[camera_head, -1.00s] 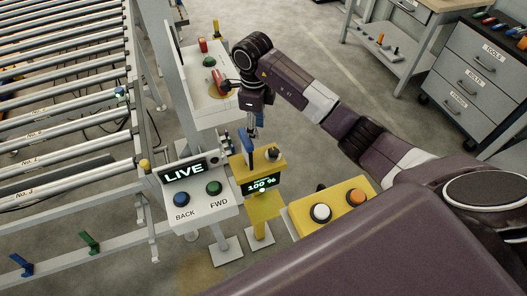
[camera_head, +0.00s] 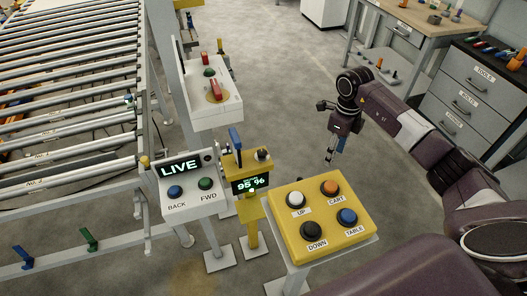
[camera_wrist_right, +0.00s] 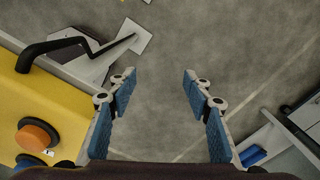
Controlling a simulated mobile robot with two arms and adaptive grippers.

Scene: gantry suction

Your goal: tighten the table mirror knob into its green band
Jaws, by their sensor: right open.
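A yellow post (camera_head: 252,208) carries a yellow head with a small screen (camera_head: 250,183) reading 95 % in green. On top of the head are a dark round knob (camera_head: 262,155) and an upright blue paddle (camera_head: 236,139). I cannot tell which part is the mirror, and I cannot make out a green band. My right gripper (camera_head: 331,158) is right of the post, above the floor and clear of the knob. In the right wrist view my right gripper (camera_wrist_right: 153,82) is open and empty, with blue finger pads. My left gripper is not in view.
A yellow button box (camera_head: 350,236) labelled UP, DOWN, CART and TABLE stands right of the post; its edge shows in the wrist view. A white LIVE panel (camera_head: 188,207) stands left of the post. Roller conveyors fill the left. Floor behind the gripper is clear.

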